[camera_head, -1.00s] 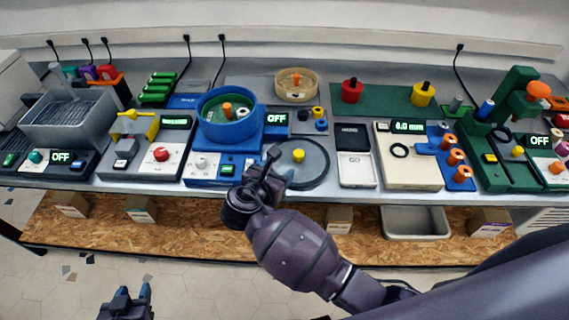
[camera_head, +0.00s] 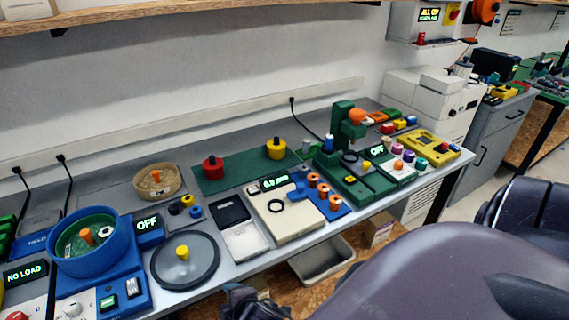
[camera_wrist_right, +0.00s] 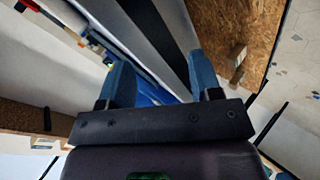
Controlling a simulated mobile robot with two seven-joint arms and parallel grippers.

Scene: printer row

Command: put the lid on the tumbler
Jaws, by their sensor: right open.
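The tumbler is a blue round bowl with a green inside (camera_head: 62,255) on a blue base at the lower left of the head view. Its top is uncovered, and an orange post and a light ring show inside. The lid, a dark grey disc with a yellow knob (camera_head: 183,252), lies flat on the bench just right of the tumbler. My right gripper (camera_wrist_right: 160,66) is open with nothing between its blue fingers in the right wrist view. My left gripper is not in view.
A grey tray (camera_head: 245,243) and a cream gauge (camera_head: 285,222) stand right of the lid. A tan bowl (camera_head: 158,182) and small colored rings are behind it. A green press (camera_head: 342,130) stands farther right. A wooden shelf (camera_head: 150,10) runs above.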

